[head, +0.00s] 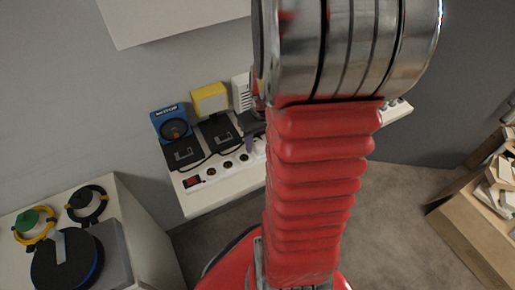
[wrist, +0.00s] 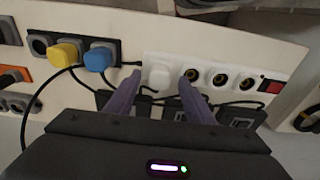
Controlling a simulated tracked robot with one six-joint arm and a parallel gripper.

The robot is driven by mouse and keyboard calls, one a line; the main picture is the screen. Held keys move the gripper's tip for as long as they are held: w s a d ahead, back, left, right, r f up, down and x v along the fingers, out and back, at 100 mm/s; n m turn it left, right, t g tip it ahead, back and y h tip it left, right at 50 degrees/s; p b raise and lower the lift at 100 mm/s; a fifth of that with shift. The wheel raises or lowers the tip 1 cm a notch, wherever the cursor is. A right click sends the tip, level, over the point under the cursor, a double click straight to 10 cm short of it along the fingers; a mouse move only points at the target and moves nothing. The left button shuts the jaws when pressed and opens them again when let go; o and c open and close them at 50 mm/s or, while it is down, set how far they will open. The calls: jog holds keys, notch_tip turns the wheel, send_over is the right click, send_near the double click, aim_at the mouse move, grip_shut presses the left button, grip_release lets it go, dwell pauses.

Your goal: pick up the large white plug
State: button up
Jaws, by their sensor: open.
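The large white plug (wrist: 158,76) sits in a white power strip (wrist: 209,64), seen in the wrist view. My gripper (wrist: 160,82) is open, with its two purple fingers on the left and right of the plug. I cannot tell whether either finger touches it. The right finger's tip is near a bare socket of the strip. In the head view the strip (head: 203,179) lies on a white shelf and my arm hides the plug; only a small part of my gripper (head: 250,144) shows beside the arm.
In the wrist view a yellow plug (wrist: 67,54) and a blue plug (wrist: 98,60) sit in a dark strip to the left. Black adapters (head: 184,153) with cables lie beside the white strip. Blue (head: 169,117) and yellow (head: 210,98) boxes stand behind, against the wall.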

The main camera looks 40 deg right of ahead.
jog(key=shift+c, duration=0.5)
grip_shut()
jog(key=shift+r, duration=0.1)
notch_tip(320, 180, up, 10)
dwell(0.6)
dwell(0.5)
